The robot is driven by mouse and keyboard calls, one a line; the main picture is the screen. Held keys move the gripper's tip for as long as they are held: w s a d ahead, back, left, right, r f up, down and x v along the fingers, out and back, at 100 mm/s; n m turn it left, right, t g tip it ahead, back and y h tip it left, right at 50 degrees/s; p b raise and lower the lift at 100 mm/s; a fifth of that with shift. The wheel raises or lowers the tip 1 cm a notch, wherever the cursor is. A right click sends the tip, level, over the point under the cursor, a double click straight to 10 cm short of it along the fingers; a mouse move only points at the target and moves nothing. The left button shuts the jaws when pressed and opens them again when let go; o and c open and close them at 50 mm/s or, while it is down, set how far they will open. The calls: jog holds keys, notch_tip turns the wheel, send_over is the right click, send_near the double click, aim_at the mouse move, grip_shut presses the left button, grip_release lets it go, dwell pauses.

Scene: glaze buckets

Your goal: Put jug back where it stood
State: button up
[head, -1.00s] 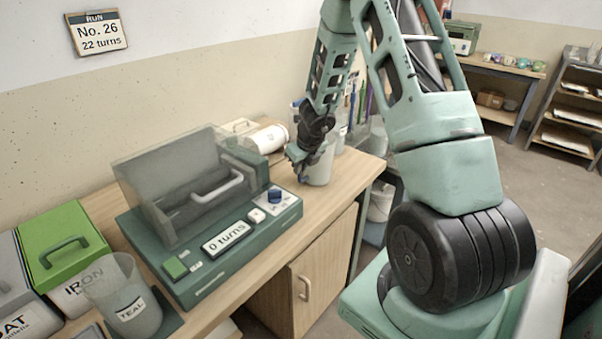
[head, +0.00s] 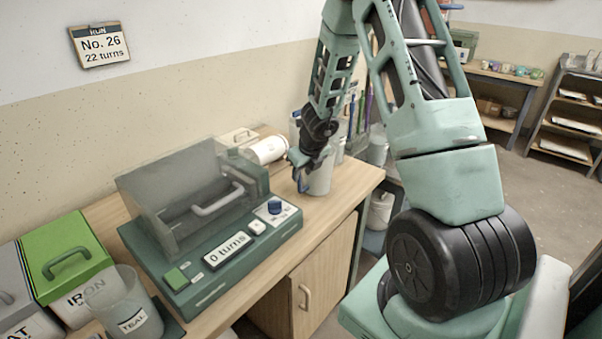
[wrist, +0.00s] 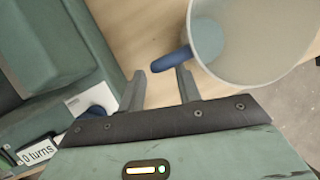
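A pale translucent jug (head: 320,177) with a blue handle (head: 302,181) stands upright on the right part of the wooden bench. My gripper (head: 299,162) is just left of it, at handle height or slightly above. In the wrist view the jug (wrist: 268,45) fills the upper right, and its blue handle (wrist: 171,61) lies just beyond and between my two spread fingertips. My gripper (wrist: 160,76) is open, with a gap on the handle's left side. Another translucent jug, labelled TEAL (head: 133,318), stands at the bench's left front.
A green machine (head: 215,235) with a raised clear cover and a "0 turns" display stands left of my gripper. A green-lidded IRON bucket (head: 66,255) is at the far left. A white cylinder (head: 268,149) and upright brushes (head: 362,112) are behind the jug. Bare bench lies in front of it.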

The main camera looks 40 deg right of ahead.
jog(key=p+v, duration=0.4)
jog(key=v, duration=0.5)
jog(key=s+a+r+n+y, duration=0.15)
jog(key=a+r+n, duration=0.25)
jog(key=a+n, duration=0.7)
jog(key=s+a+r+n+y, duration=0.1)
jog(key=a+r+n+y, duration=0.2)
jog(key=a+n, duration=0.9)
jog(key=s+a+r+n+g+h, duration=0.1)
jog(key=s+a+r+n+g, duration=0.1)
jog(key=s+a+n, duration=0.6)
jog(key=s+a+r+n+g+h, duration=0.1)
jog(key=s+a+r+n+g, duration=0.1)
jog(key=s+a+n, duration=0.6)
jog(key=s+n, duration=0.6)
jog(key=shift+s+n, duration=0.15)
jog(key=shift+n, duration=0.15)
jog(key=shift+h, duration=0.25)
